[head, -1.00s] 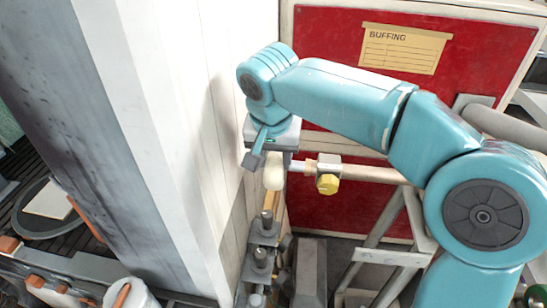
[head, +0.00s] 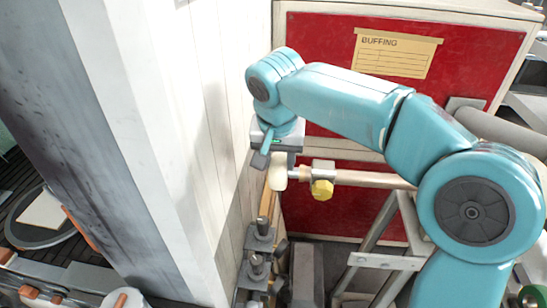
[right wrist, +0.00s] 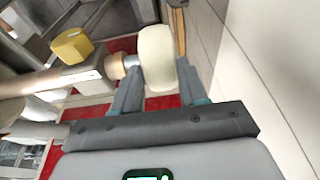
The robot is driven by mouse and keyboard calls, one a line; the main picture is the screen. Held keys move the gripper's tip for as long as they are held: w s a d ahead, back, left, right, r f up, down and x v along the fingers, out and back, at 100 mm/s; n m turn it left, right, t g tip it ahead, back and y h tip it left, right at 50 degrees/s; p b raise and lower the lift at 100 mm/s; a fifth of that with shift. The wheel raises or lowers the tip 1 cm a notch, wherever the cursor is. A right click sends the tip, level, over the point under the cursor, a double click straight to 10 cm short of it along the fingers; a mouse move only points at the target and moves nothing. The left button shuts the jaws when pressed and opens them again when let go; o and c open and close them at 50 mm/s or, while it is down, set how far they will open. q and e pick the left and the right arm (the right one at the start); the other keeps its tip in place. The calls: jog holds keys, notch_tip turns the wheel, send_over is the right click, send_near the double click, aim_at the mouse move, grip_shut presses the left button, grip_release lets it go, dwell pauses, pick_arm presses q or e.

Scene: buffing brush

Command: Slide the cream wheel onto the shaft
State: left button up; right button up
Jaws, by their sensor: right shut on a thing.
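The cream wheel (head: 278,177) is a small pale disc held below my right gripper (head: 277,160) in the head view. In the right wrist view the wheel (right wrist: 157,60) sits between the two fingers of my right gripper (right wrist: 158,90), which is shut on it. The shaft (head: 370,179) is a horizontal rod coming from the right, with a copper-coloured end (right wrist: 118,66). The wheel is at the shaft's narrow tip, its face towards the shaft. I cannot tell whether the tip is inside its hole. My left gripper is not in view.
A grey block with a yellow knob (head: 322,190) sits on the shaft just right of the wheel. A white panelled wall (head: 215,130) stands close on the left. A red cabinet labelled BUFFING (head: 470,60) is behind. Grey clamps (head: 258,245) stand below.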

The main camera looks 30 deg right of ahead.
jog(key=shift+s+d, duration=0.5)
jog(key=shift+d, duration=0.25)
jog(key=shift+s+d, duration=0.2)
jog(key=shift+d, duration=0.05)
dwell(0.4)
jog(key=o, duration=1.1)
jog(key=shift+r, duration=0.1)
jog(key=p+v, duration=0.2)
jog(key=v, duration=1.4)
